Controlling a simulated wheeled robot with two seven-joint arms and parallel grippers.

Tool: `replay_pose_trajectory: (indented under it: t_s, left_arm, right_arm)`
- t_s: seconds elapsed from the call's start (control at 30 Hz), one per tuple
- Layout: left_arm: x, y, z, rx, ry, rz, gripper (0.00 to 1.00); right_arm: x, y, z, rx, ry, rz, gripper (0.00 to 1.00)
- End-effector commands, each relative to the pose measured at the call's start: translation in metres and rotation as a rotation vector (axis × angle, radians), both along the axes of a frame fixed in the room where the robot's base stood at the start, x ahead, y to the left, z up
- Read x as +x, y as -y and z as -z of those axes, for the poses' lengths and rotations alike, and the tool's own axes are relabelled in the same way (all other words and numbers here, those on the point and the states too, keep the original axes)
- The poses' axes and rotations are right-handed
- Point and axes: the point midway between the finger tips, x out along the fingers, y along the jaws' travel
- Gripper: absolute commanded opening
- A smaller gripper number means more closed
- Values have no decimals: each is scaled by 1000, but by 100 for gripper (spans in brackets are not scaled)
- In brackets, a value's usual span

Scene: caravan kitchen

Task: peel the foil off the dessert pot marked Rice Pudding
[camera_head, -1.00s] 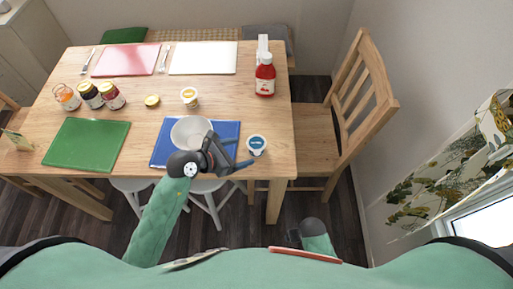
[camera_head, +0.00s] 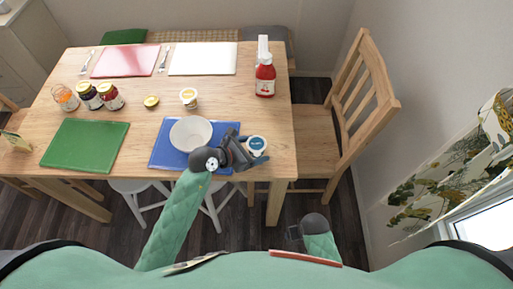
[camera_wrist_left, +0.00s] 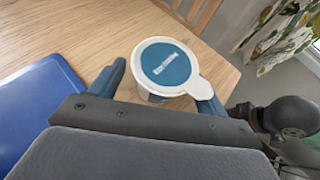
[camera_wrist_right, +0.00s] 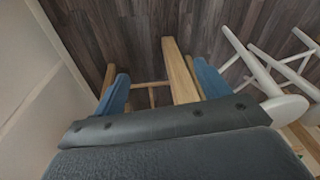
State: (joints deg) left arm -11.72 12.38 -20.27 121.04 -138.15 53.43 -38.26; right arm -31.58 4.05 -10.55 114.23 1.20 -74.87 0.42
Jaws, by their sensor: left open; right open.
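A white dessert pot with a blue-centred foil lid (camera_head: 257,142) stands upright near the table's front right corner. In the left wrist view the lid (camera_wrist_left: 167,66) faces up with its pull tab towards the right finger; its white lettering is too small to read surely. My left gripper (camera_head: 255,151) is open, its fingers on either side of the pot's near side; I cannot tell whether they touch it. A second pot with a yellow-marked lid (camera_head: 188,94) stands further back. My right gripper (camera_wrist_right: 163,88) is open and empty, low in front of the table over the floor.
A red bottle (camera_head: 265,80) stands behind, and several jars (camera_head: 88,96) stand at the left. A wooden chair (camera_head: 345,110) is at the right table end.

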Motion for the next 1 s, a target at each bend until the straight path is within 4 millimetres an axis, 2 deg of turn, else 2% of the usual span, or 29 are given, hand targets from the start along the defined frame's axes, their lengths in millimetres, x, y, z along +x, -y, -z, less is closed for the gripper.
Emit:
replay_pose_trajectory:
  t_s: [0.13,0.37,0.57,1.0]
  left_arm:
    - [0,0,0,0,0,0,74]
    - [0,0,0,0,0,0,29]
    - [0,0,0,0,0,0,29]
    - [0,0,0,0,0,0,29]
  right_arm:
    - [0,0,0,0,0,0,75]
    - [0,0,0,0,0,0,75]
    - [0,0,-6,-1,-2,0,75]
    - [0,0,-55,-1,-1,-1,75]
